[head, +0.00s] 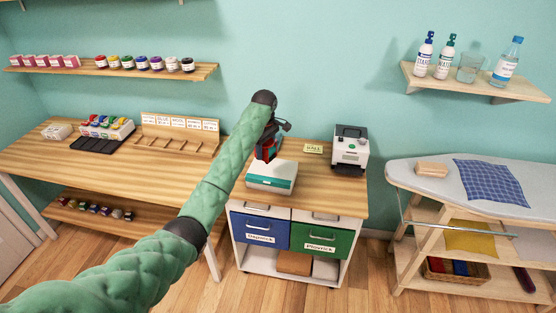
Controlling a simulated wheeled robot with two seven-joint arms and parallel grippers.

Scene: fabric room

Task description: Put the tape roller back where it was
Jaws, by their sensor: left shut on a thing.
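My left gripper (268,150) hangs over the top of the drawer cabinet, just above and behind a white box with a teal band (270,181). It is shut on a small red and dark thing, which I take to be the tape roller. The gripper and wrist hide most of it, so its shape is unclear. I cannot tell whether it touches the box or the cabinet top. My right gripper is not in view.
The drawer cabinet (338,203) has a blue and a green drawer. A small yellow sign (313,148) and a white and dark machine (350,150) stand on it. A wooden table (120,185) lies left, an ironing board (430,188) right. The cabinet's front right top is bare.

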